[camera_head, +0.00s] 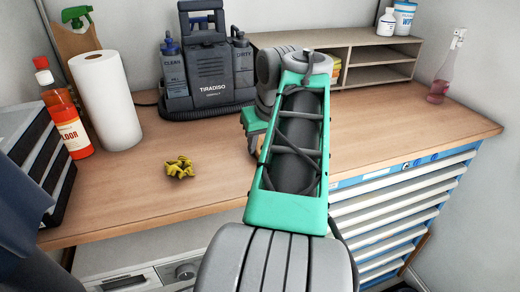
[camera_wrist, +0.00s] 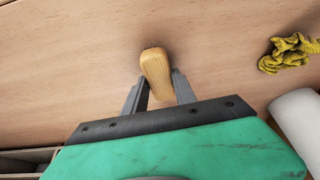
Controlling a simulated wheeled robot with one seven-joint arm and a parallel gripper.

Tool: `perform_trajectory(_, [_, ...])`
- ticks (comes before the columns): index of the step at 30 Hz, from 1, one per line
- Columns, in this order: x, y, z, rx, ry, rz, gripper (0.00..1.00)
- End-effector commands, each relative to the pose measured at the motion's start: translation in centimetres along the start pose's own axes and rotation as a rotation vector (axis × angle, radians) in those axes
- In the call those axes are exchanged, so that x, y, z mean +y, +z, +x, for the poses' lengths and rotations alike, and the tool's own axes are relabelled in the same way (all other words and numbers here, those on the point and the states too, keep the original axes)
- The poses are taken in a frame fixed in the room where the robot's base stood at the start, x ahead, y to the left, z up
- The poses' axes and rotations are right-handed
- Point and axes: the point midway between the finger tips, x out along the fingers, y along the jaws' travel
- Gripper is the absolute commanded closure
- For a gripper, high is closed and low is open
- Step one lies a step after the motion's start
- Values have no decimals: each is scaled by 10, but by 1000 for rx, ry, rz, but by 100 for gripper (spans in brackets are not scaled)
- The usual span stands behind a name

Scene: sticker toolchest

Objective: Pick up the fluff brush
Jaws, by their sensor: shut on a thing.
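In the wrist view my gripper (camera_wrist: 158,93) is shut on a pale wooden handle, which I take to be the fluff brush (camera_wrist: 155,66). The handle sits between the two grey fingers, and its rounded end points away from the palm. The rest of the brush, including any bristles, is hidden. Wooden worktop shows behind the handle; I cannot tell whether the brush touches it. In the head view my green and grey arm reaches over the worktop and hides the gripper's fingertips and the brush.
A crumpled yellow cloth (camera_head: 180,168) lies on the worktop (camera_head: 200,205). A paper roll (camera_head: 106,100), a red-orange bottle (camera_head: 64,115) and a grey TIRADISO machine (camera_head: 210,70) stand left and behind. A wooden shelf (camera_head: 345,42) stands behind my arm.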

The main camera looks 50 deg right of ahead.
Motion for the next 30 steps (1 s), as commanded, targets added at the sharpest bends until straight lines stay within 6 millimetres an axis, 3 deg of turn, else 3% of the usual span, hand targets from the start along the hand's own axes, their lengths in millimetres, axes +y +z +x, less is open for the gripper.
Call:
perform_trajectory(9, [0, 0, 0, 0, 0, 0, 99])
perform_trajectory(20, [0, -1, -1, 0, 0, 0, 100])
perform_trajectory(26, [1, -9, -20, 1, 1, 0, 100])
perform_trajectory(30, [4, -9, -52, 2, 3, 4, 100])
